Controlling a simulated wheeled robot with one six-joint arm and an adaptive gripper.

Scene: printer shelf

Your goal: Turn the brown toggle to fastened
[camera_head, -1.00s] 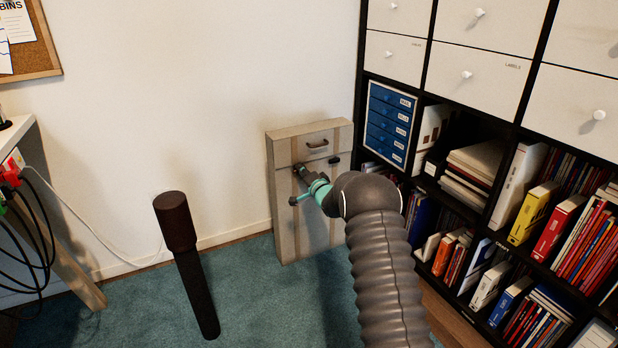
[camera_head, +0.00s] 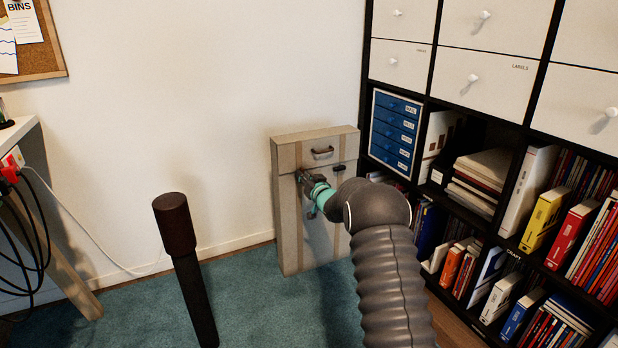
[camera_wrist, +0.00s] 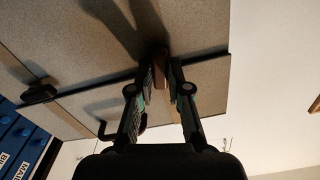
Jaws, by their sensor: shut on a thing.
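A grey upright case (camera_head: 292,235) with tan straps leans by the white wall, with a seam between its lid part and body. The brown toggle (camera_wrist: 160,70) sits at this seam, between my fingertips in the wrist view. It appears to lie across the seam line. My gripper (camera_wrist: 161,80) is shut on it; it also shows at the case's upper left in the head view (camera_head: 302,178), where it hides the toggle. A second, dark toggle (camera_head: 339,168) sits at the seam to the right, and it shows at the left of the wrist view (camera_wrist: 38,92).
A handle (camera_head: 323,153) is on the case's upper part. A black shelf with white drawers, blue drawers (camera_head: 395,130) and binders stands close on the right. A dark brown post (camera_head: 180,250) stands in front on the left. Teal carpet (camera_head: 240,300) is open between.

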